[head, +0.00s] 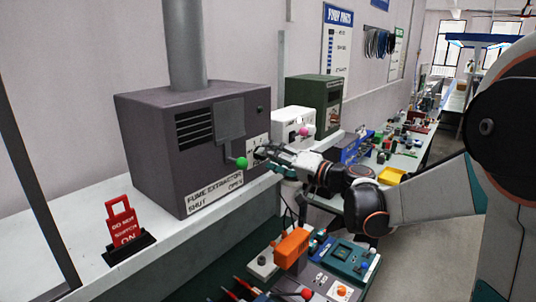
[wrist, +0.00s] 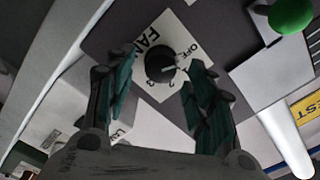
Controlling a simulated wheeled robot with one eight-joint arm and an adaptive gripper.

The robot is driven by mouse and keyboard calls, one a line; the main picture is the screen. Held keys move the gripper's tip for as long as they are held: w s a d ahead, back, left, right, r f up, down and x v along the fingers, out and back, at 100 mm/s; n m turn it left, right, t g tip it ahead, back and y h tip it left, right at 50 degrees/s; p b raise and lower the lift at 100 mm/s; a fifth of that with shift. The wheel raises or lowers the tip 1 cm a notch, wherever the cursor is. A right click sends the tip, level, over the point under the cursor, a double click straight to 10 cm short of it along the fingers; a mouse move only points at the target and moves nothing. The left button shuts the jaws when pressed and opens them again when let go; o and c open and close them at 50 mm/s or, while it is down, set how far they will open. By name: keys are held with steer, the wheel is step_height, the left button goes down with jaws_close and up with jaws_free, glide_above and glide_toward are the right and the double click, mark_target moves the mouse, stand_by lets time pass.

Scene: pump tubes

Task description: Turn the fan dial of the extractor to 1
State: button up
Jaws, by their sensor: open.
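The fume extractor (head: 160,150) is a dark grey-purple box on the bench, with a duct rising from its top. Its white fan plate shows in the head view (head: 251,155), partly hidden by my gripper (head: 262,153). In the wrist view the black round fan dial (wrist: 159,66) sits on the plate marked FAN, OFF and numbers. A pale pointer mark seems to face the right side, near OFF; its exact setting is too small to tell. My gripper (wrist: 160,78) is open, its teal-padded fingers on either side of the dial. I cannot tell whether they touch it.
A green-knobbed lever (head: 241,163) stands out from the extractor beside the plate; its knob also shows in the wrist view (wrist: 291,14). White (head: 293,122) and green (head: 316,100) boxes stand to the right. A red switch sign (head: 122,222) stands at the left.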

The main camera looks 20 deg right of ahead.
steer(key=shift+x, duration=0.85)
steer(key=c, duration=1.1)
steer(key=shift+f+m, duration=0.1)
steer(key=shift+m, duration=0.3)
steer(key=m+b, duration=0.3)
steer(key=m, duration=0.4)
steer(key=shift+m+b, duration=0.35)
steer(key=shift+m, duration=0.05)
